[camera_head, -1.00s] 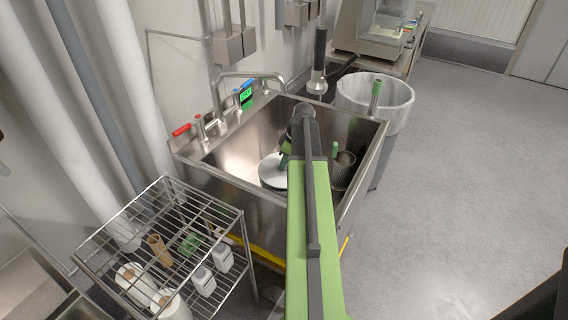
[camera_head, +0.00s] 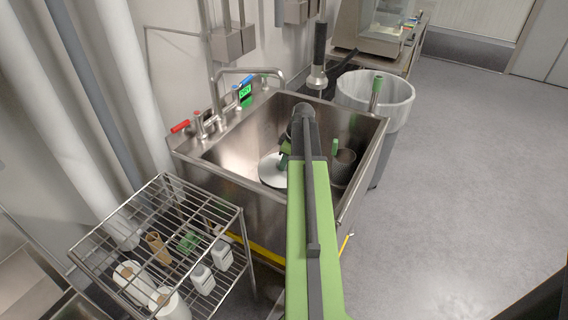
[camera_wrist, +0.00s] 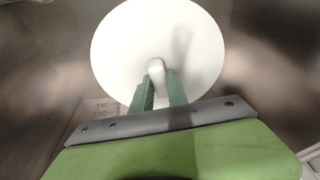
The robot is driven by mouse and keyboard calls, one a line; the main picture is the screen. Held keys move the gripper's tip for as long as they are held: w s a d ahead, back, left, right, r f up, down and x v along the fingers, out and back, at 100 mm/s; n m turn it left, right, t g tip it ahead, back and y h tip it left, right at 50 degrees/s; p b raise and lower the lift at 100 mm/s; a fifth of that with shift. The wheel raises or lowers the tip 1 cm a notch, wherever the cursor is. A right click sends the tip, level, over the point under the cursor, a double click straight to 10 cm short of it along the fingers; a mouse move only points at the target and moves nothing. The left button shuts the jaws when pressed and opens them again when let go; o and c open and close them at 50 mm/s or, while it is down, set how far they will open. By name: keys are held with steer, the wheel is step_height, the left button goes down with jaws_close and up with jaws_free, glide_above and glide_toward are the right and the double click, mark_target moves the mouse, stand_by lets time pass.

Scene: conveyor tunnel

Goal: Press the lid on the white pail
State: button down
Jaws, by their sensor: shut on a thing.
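A white round lid (camera_wrist: 115,50) with a small white knob (camera_wrist: 156,68) fills the upper middle of the wrist view. My gripper (camera_wrist: 159,84) has its two green fingers shut on that knob. In the head view the lid (camera_head: 271,171) is a pale disc low inside the steel sink, partly behind my arm, with my gripper (camera_head: 285,158) at its right side. I cannot make out a white pail. Whatever is under the lid is hidden, so I cannot tell whether the lid rests on anything.
The steel sink (camera_head: 225,178) has raised walls around the lid. A dark mesh basket (camera_head: 343,168) stands to its right in the sink. A faucet (camera_head: 250,72) is behind, a wire rack (camera_head: 160,215) at front left, and a lined bin (camera_head: 395,95) at right.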

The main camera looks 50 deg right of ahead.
steer(key=shift+f, duration=0.35)
steer(key=shift+r, duration=0.1)
steer(key=c, duration=1.2)
jaws_free()
steer(key=p+v, duration=0.7)
steer(key=shift+s+r, duration=0.1)
steer(key=shift+r, duration=0.25)
steer(key=shift+d+f, duration=0.1)
steer(key=shift+f, duration=0.05)
